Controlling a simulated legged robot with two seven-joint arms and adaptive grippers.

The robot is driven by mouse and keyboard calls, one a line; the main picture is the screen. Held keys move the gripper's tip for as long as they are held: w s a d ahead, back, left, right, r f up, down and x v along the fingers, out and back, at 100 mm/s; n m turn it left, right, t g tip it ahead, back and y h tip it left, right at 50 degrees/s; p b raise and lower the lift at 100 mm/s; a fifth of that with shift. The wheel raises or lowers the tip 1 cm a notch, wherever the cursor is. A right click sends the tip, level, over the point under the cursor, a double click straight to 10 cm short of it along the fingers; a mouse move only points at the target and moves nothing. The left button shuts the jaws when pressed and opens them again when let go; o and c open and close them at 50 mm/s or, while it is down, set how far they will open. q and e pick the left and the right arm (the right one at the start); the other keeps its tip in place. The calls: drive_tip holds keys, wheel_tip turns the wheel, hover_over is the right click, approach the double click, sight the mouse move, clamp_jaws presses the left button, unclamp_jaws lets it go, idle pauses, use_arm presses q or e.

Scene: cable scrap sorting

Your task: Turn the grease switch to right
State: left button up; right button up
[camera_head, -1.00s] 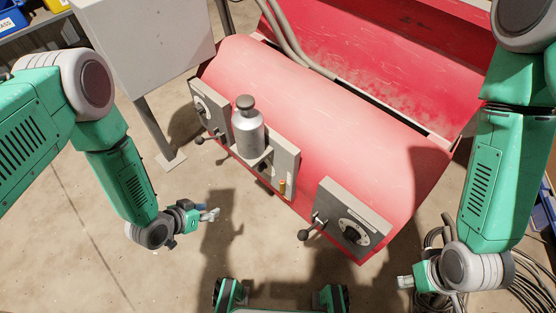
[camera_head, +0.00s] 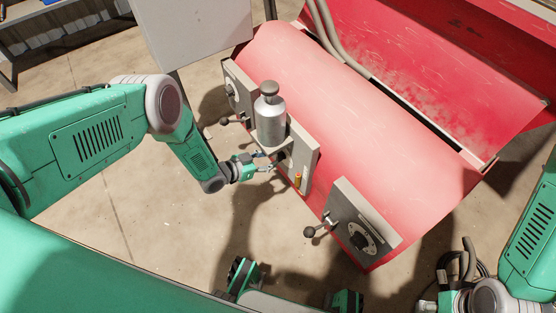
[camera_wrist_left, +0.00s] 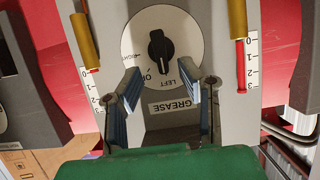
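The grease switch (camera_wrist_left: 161,46) is a black knob on a round white dial, above a GREASE label in the left wrist view. In the head view, the switch is mostly hidden below the silver canister (camera_head: 270,118). My left gripper (camera_head: 268,162) is close in front of it. Its two fingers (camera_wrist_left: 158,88) are spread and empty, just short of the knob. My right gripper (camera_head: 430,305) is at the bottom right edge, its fingers unclear.
Yellow-and-red gauge tubes flank the dial; one tube (camera_wrist_left: 84,40) stands left, another (camera_wrist_left: 238,20) right. Lever panels stand either side: left (camera_head: 240,92), right (camera_head: 362,225). The red machine (camera_head: 350,115) lies behind. The floor in front is open.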

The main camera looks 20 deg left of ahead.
sight(277, 156)
use_arm(q)
drive_tip(key=b+x, duration=0.1)
drive_tip(key=x, duration=0.1)
drive_tip(key=shift+w+d+f, duration=0.15)
drive_tip(key=shift+w+f, duration=0.1)
drive_tip(key=shift+f, duration=0.05)
drive_tip(key=shift+w+d+f, duration=0.2)
drive_tip(key=shift+w+d, duration=0.05)
drive_tip(key=shift+w, duration=0.3)
drive_tip(key=shift+d, duration=0.1)
drive_tip(key=shift+c, duration=0.8)
clamp_jaws()
